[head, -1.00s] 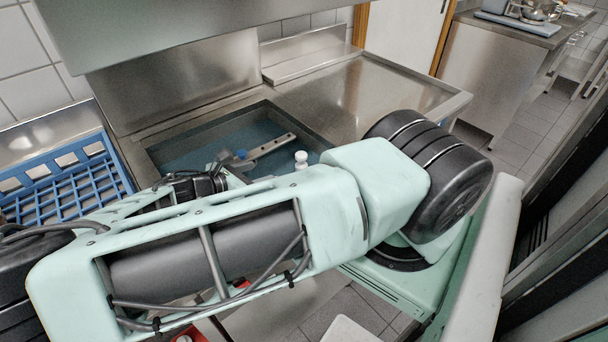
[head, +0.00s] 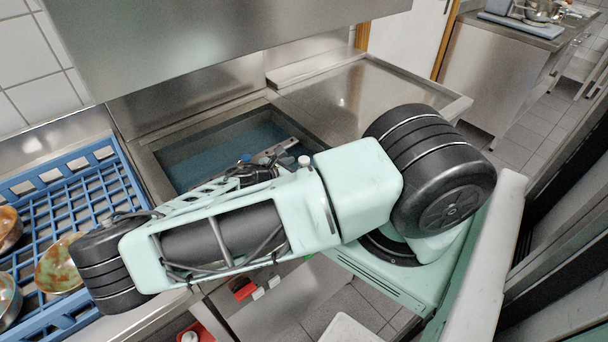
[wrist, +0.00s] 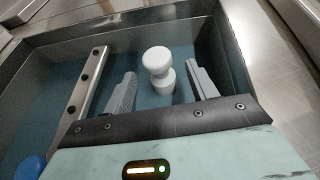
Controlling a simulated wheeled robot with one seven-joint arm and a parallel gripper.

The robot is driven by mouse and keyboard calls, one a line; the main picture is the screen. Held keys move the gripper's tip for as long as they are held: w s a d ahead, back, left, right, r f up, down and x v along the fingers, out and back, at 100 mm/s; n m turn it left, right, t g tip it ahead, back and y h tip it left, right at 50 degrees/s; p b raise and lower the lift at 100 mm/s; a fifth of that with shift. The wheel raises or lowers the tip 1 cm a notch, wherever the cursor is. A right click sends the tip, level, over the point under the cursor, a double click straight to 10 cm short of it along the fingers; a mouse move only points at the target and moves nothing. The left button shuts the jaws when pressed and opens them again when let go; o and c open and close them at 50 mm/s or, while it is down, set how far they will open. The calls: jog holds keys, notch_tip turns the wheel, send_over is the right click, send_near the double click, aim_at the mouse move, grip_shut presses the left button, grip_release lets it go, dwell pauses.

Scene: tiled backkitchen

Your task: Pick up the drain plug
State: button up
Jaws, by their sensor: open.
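The white drain plug (wrist: 158,62), with a round knob top on a narrower neck and wider base, stands upright in the sink basin in the wrist view. My gripper (wrist: 163,85) is open, with one grey finger on each side of the plug and visible gaps between. The plug's base sits a little beyond and between the fingertips. In the head view the plug's white top (head: 304,160) shows just past my arm, which hides most of the gripper and the rest of the plug.
The sink basin (head: 205,150) has a blue-green floor and steel walls close around the gripper. A metal bar with holes (wrist: 84,85) lies left of the fingers, with a blue round object (wrist: 30,168) near it. A blue rack (head: 75,205) holding bowls stands at left.

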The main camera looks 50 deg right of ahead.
jog(key=shift+d+f, duration=0.3)
jog(key=shift+d, duration=0.3)
grip_shut()
jog(key=shift+r, duration=0.15)
